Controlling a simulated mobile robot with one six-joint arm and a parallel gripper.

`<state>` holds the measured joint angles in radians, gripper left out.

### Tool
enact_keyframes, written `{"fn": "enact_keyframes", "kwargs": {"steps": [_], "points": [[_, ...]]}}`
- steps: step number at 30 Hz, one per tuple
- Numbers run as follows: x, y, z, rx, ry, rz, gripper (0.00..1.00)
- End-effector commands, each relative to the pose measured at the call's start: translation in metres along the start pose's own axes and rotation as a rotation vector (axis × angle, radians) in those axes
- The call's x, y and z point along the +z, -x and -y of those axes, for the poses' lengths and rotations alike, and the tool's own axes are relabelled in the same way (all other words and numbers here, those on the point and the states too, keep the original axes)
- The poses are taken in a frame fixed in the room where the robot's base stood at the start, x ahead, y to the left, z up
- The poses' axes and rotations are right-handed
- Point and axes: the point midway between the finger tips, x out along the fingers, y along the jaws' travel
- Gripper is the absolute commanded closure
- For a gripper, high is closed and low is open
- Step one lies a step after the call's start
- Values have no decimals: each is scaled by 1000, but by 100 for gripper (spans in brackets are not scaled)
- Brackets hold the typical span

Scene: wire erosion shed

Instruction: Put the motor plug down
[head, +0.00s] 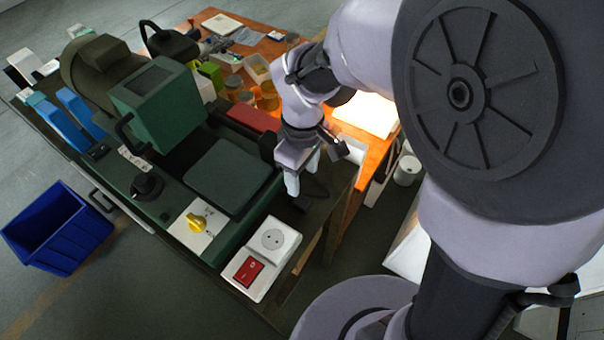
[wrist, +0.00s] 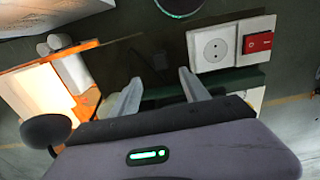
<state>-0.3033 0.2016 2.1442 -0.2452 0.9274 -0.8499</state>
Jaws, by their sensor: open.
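My gripper (head: 303,172) is open above the near right corner of the dark bench; its two pale fingers stand apart in the wrist view (wrist: 160,77). A small dark shape (wrist: 158,60) lies just beyond the fingertips on the dark bench top and may be the motor plug; its outline is hard to make out. In the head view a dark shape (head: 316,188) shows beside the fingers. I see nothing held between the fingers.
A white socket box (head: 272,240) with a red switch (head: 249,272) sits at the bench's near edge. A green machine (head: 160,105) with a yellow knob (head: 196,222) stands left. An orange table (head: 262,48) with jars lies behind. A blue bin (head: 55,228) stands on the floor.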

Motion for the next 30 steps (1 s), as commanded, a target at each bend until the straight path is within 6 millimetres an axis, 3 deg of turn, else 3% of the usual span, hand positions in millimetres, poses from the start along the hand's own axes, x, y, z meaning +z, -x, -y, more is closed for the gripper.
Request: {"fn": "enact_keyframes", "kwargs": {"steps": [5, 10, 15, 19, 26, 28, 30], "points": [[10, 32, 0, 13, -97, -42, 46], [65, 103, 12, 38, -631, -274, 46], [112, 137, 39, -4, -1105, -505, 46], [123, 142, 48, -32, -1247, -578, 46], [123, 142, 48, -36, -1259, -582, 46], [123, 136, 48, -36, -1258, -582, 46], [123, 117, 48, -35, -1257, -582, 46]]}}
